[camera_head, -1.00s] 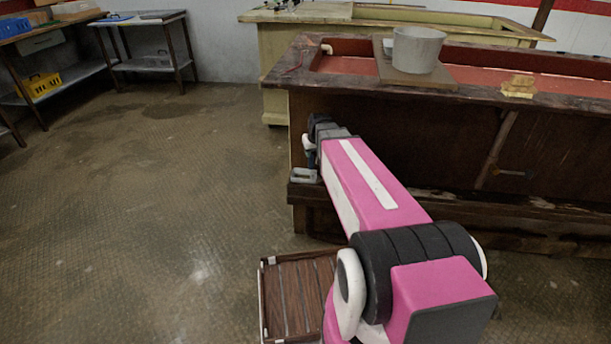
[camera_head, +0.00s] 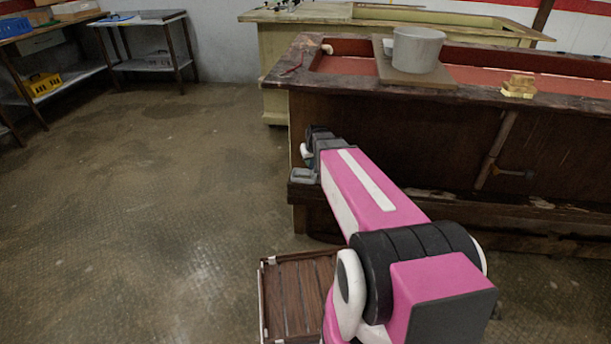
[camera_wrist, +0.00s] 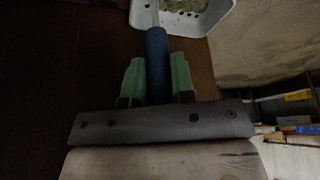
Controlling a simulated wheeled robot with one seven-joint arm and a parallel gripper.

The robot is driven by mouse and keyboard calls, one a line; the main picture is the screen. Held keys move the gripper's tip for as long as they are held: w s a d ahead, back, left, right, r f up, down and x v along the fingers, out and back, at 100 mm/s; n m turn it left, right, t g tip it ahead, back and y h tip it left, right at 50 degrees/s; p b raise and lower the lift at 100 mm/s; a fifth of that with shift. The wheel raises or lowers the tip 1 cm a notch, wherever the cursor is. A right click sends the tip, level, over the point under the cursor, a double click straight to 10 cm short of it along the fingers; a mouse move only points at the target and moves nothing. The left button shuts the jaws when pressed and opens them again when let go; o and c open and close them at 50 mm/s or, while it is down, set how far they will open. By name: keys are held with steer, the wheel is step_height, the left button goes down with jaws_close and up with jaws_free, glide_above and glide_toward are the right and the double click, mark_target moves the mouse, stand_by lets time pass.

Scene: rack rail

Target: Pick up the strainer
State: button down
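The strainer shows in the wrist view as a blue handle (camera_wrist: 157,58) with a pale, holed basket at the top edge, cut off by the frame. My gripper (camera_wrist: 157,76) has its two green fingers close against both sides of the handle, and it looks shut on it. In the head view my gripper (camera_head: 308,150) is low beside the near left corner of the bench, mostly hidden by my pink arm. A small pale tray-like thing (camera_head: 303,175) just below it may be the basket; I cannot be sure.
The dark wooden bench (camera_head: 400,130) with a red recessed top stands right of my gripper. A grey pot (camera_head: 417,48) on a board (camera_head: 388,70) and yellow blocks (camera_head: 519,87) rest on it. A slatted wooden crate (camera_head: 290,295) is below. Floor to the left is clear.

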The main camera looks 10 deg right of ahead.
steer(key=shift+s+r, duration=0.1)
steer(key=shift+s, duration=0.05)
steer(key=s+d+r, duration=0.1)
steer(key=s+r, duration=0.9)
steer(key=s, duration=0.3)
steer(key=shift+s+d+r, duration=0.3)
steer(key=shift+d+r, duration=0.1)
